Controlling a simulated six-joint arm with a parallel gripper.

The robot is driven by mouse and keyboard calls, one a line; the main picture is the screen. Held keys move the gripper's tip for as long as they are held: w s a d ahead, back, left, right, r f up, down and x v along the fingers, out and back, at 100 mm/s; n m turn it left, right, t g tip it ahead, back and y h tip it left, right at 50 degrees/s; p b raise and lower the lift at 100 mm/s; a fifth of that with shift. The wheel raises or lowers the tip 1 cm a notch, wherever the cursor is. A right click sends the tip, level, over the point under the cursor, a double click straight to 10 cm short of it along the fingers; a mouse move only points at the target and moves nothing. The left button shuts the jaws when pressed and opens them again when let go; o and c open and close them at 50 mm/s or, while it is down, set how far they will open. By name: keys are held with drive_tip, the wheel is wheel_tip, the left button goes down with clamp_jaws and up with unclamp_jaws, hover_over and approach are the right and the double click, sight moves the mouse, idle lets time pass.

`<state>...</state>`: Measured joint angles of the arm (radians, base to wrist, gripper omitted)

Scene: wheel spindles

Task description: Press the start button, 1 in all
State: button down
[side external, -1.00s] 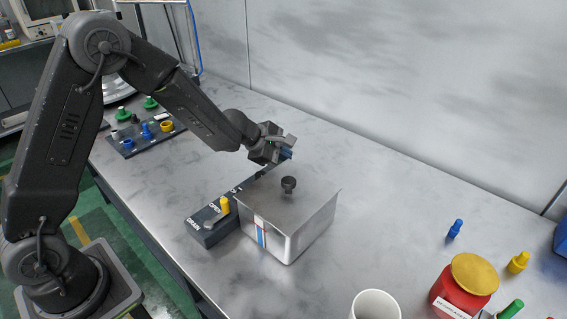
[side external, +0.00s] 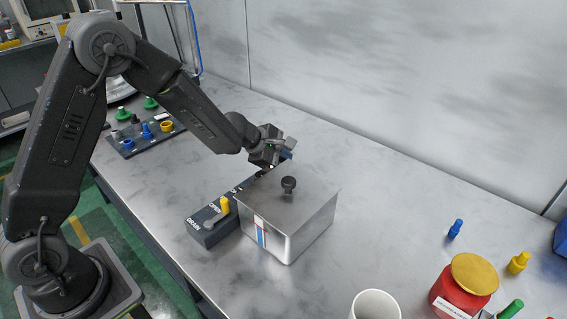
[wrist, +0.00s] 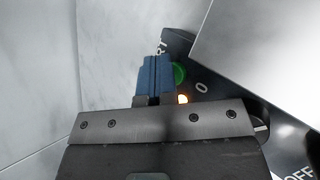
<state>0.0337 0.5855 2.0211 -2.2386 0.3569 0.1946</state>
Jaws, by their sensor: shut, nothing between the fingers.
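The start button is probably the green round button (wrist: 180,74) on the dark control panel in the wrist view, partly covered by my fingers. My gripper (wrist: 153,66) has its blue fingers shut together with nothing between them, and their tips overlap the button's left side in the picture. I cannot tell whether they touch it. An orange lamp (wrist: 183,99) glows close to the button. In the side external view my gripper (side external: 287,155) is low over the far end of the control panel (side external: 207,235), behind the metal box, and the button is hidden there.
The lidded metal box (side external: 290,225) with a black knob stands close beside the panel. A yellow lever handle (side external: 225,205) stands at the panel's near end. A rack of coloured parts (side external: 148,138) is at left. A white cup (side external: 375,304) and red jar (side external: 458,295) are at front right.

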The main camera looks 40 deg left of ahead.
drive_tip(key=shift+r, duration=0.8)
drive_tip(key=shift+r, duration=0.1)
drive_tip(key=shift+r, duration=2.4)
